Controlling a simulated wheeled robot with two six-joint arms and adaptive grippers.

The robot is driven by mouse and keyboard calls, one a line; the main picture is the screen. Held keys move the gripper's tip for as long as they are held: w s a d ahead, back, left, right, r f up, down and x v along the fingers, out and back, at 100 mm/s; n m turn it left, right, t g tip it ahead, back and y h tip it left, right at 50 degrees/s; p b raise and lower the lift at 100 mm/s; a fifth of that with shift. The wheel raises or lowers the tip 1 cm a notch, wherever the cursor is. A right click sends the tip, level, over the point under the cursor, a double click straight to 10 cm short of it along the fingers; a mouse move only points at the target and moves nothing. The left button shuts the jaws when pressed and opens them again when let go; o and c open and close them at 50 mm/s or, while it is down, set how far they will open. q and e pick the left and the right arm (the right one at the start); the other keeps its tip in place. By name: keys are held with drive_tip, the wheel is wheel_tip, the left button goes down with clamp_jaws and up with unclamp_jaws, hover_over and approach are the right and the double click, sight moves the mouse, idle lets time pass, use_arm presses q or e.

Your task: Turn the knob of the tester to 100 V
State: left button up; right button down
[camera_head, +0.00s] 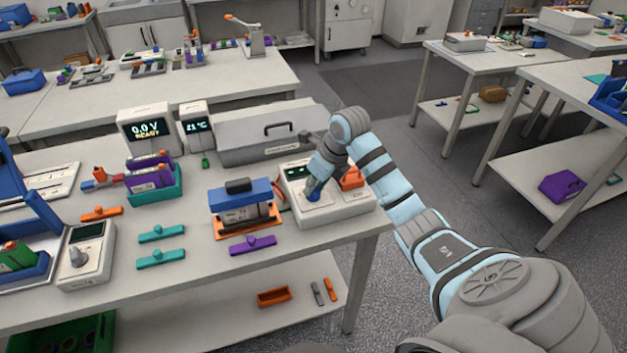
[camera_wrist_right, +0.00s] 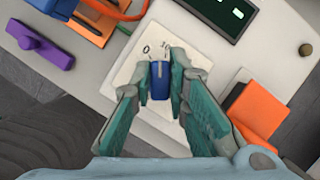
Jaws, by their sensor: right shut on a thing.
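The tester (camera_head: 345,209) is a white box at the right front corner of the near bench. Its blue knob (camera_wrist_right: 160,82) sits on a pale dial plate (camera_wrist_right: 132,75) in the right wrist view. A light line on the knob points up the picture, between a "0" and a mark that starts with "10". The rest of the scale is hidden by my fingers. My right gripper (camera_wrist_right: 161,76) is shut on the knob, one finger on each side; it also shows from above in the head view (camera_head: 314,186). My left gripper is not in view.
An orange block (camera_wrist_right: 257,110) stands right beside the tester's dial. A blue-topped device on an orange base (camera_head: 240,205) is close on the left, with a purple piece (camera_head: 253,245) in front. A grey case (camera_head: 270,135) lies behind.

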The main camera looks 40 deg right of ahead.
drive_tip(key=shift+m+h+p, duration=0.5)
drive_tip(key=shift+m, duration=0.8)
drive_tip(key=shift+f, duration=0.1)
drive_tip(key=shift+s, duration=0.1)
drive_tip(key=c, duration=1.6)
unclamp_jaws()
drive_tip(key=shift+o, duration=0.2)
drive_tip(key=v, duration=0.7)
drive_tip(key=shift+r, duration=0.25)
drive_tip(key=shift+a, duration=0.1)
